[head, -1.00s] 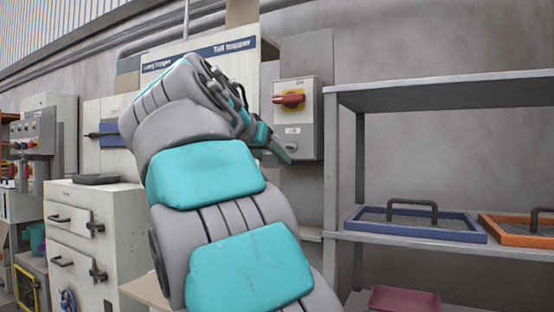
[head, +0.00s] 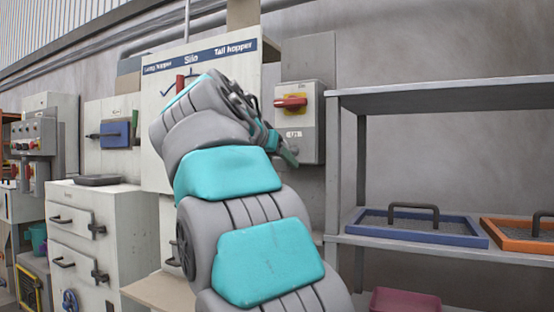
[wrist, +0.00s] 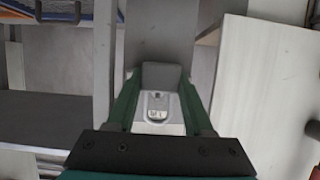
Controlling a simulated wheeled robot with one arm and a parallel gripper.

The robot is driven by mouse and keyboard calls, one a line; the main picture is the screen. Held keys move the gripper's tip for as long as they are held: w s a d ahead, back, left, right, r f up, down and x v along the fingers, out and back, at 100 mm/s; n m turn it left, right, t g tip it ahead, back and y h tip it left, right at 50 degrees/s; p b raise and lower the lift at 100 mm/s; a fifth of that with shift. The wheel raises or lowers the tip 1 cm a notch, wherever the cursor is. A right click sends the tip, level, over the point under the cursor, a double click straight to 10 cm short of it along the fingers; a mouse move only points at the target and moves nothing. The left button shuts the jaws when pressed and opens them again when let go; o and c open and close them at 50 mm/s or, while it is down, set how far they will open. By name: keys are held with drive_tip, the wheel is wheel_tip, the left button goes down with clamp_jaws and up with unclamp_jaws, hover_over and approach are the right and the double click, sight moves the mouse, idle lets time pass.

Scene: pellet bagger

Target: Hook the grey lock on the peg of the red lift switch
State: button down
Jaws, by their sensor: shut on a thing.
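My gripper (head: 289,155) is at the box's lower front, seen from behind. In the wrist view my gripper (wrist: 160,78) is shut on a grey block, the grey lock (wrist: 162,75), between the green fingertips. The switch box's pale face with a small label (wrist: 156,114) shows between the fingers. I cannot tell whether the lock touches the box. The peg cannot be made out, and the lock is hidden in the head view.
A grey shelf rack (head: 440,92) stands right of the switch, with a blue-rimmed tray (head: 455,238) and an orange-rimmed tray (head: 520,238). A white hopper board (head: 158,130) stands left of the switch, partly behind my arm. White drawers (head: 75,225) stand farther left.

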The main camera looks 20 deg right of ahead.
drive_tip(key=shift+r+x, duration=0.15)
drive_tip(key=shift+x, duration=1.1)
drive_tip(key=shift+r+x, duration=0.2)
drive_tip(key=shift+x, duration=1.1)
